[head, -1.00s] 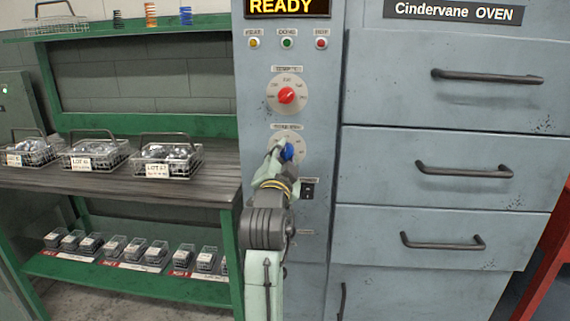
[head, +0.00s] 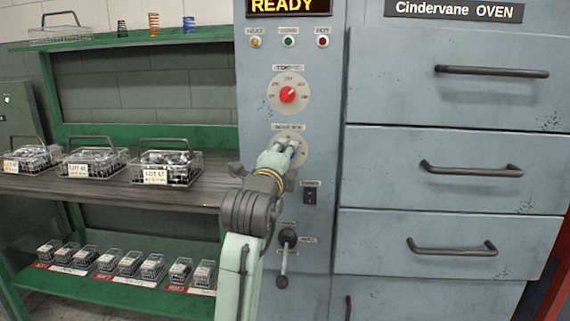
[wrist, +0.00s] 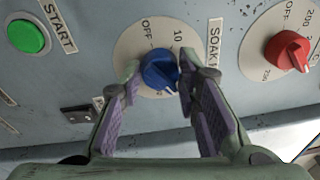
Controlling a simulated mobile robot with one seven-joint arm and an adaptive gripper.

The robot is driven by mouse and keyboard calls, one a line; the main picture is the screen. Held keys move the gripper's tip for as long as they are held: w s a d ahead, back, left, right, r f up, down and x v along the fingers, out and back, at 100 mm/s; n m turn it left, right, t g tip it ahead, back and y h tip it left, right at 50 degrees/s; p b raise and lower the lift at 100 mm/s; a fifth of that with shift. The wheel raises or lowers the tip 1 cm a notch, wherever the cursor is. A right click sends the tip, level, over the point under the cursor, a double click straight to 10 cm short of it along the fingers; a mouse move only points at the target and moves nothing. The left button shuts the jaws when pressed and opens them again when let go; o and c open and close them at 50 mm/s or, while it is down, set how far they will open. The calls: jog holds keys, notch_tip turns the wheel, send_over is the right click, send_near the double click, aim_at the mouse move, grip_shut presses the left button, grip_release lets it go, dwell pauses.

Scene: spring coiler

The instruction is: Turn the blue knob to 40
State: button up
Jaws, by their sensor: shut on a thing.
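The blue knob (wrist: 158,70) sits on a pale round dial (wrist: 127,50) marked OFF and 10, beside a label starting SOAK. My gripper (wrist: 161,68) has one finger on each side of the knob and is shut on it. A white pointer mark shows near the knob's lower edge in the wrist view; the number it points at is hidden or unreadable. In the head view my gripper (head: 284,152) covers most of the blue knob (head: 293,147), on the dial below the red knob.
The red knob (wrist: 288,51) on its own dial is close on the right in the wrist view, and the green START button (wrist: 29,37) on the left. A black switch (head: 311,194) and a lever (head: 286,255) lie below. Oven drawers (head: 450,100) stand right, a bench (head: 110,190) left.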

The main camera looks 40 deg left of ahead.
jog(key=m+b, duration=0.2)
jog(key=m, duration=0.6)
jog(key=shift+r+m+g+b, duration=0.1)
jog(key=shift+m+g+b, duration=0.2)
jog(key=shift+g, duration=0.1)
jog(key=shift+m, duration=0.3)
jog(key=o, duration=1.2)
jog(key=shift+c, duration=0.2)
jog(key=shift+s, duration=0.1)
jog(key=v, duration=1.2)
jog(key=shift+a+r, duration=0.1)
jog(key=shift+r, duration=0.05)
